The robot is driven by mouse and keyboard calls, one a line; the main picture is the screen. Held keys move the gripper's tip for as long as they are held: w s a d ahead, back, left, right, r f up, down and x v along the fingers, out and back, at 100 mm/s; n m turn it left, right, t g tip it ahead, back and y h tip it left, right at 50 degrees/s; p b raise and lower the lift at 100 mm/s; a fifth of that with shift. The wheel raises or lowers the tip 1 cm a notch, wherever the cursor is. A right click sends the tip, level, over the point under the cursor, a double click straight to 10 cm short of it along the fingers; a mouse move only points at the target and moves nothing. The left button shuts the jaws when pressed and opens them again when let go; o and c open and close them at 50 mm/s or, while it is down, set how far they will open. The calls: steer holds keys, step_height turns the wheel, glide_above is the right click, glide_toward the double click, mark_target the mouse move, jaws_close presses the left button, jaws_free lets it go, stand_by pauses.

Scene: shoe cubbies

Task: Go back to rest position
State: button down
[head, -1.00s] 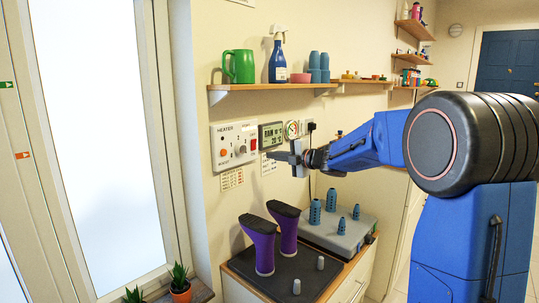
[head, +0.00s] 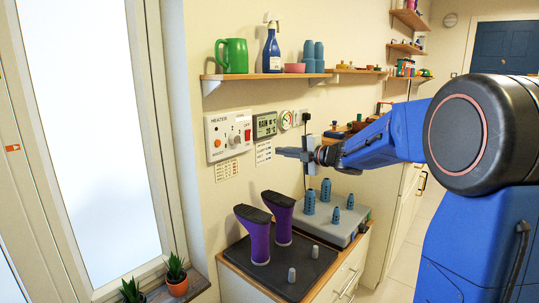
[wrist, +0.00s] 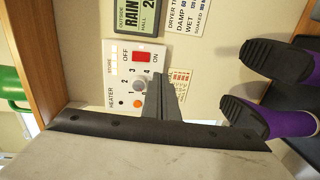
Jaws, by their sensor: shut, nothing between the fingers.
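My gripper (head: 279,152) is held out level in front of the wall, below and to the right of the heater panel (head: 227,135). Its fingers are together with nothing between them and appear clear of the wall. In the wrist view the closed fingers (wrist: 164,97) overlap part of the heater panel (wrist: 118,72). The panel has a red switch (wrist: 141,57) marked OFF and ON, a numbered dial (wrist: 138,87) and an orange lamp (wrist: 138,103). The fingers do not appear to touch the panel.
A shelf (head: 225,77) above holds a green mug (head: 232,56) and a spray bottle (head: 272,50). Purple boots (head: 259,240) stand upside down on a black mat (head: 238,255) below. A grey dryer base (head: 335,228) with blue posts is beside them. Potted plants (head: 177,285) stand bottom left.

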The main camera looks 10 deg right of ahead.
steer(key=s+d+f+m+h, duration=0.1)
steer(key=s+d+m+h, duration=0.45)
steer(key=s+m, duration=0.3)
steer(key=s+d+f+m+h, duration=0.1)
steer(key=s+d+m+h, duration=0.3)
steer(key=s+m+h, duration=0.5)
steer(key=s+a+f+m+g+y, duration=0.1)
steer(key=s+f, duration=0.4)
steer(key=s, duration=0.5)
steer(key=s+a+f+m+g+y, duration=0.2)
steer(key=s+f, duration=0.4)
steer(key=s, duration=0.4)
steer(key=s+a+f+m+g+y, duration=0.1)
steer(key=s+a+f+m+g, duration=0.3)
steer(key=s, duration=0.7)
step_height(320, 180, down, 2)
steer(key=shift+f+g+y, duration=0.15)
steer(key=shift+g+y, duration=0.2)
steer(key=shift+g, duration=0.45)
steer(key=c, duration=2.4)
jaws_free()
steer(key=shift+m, duration=0.25)
steer(key=shift+c, duration=0.2)
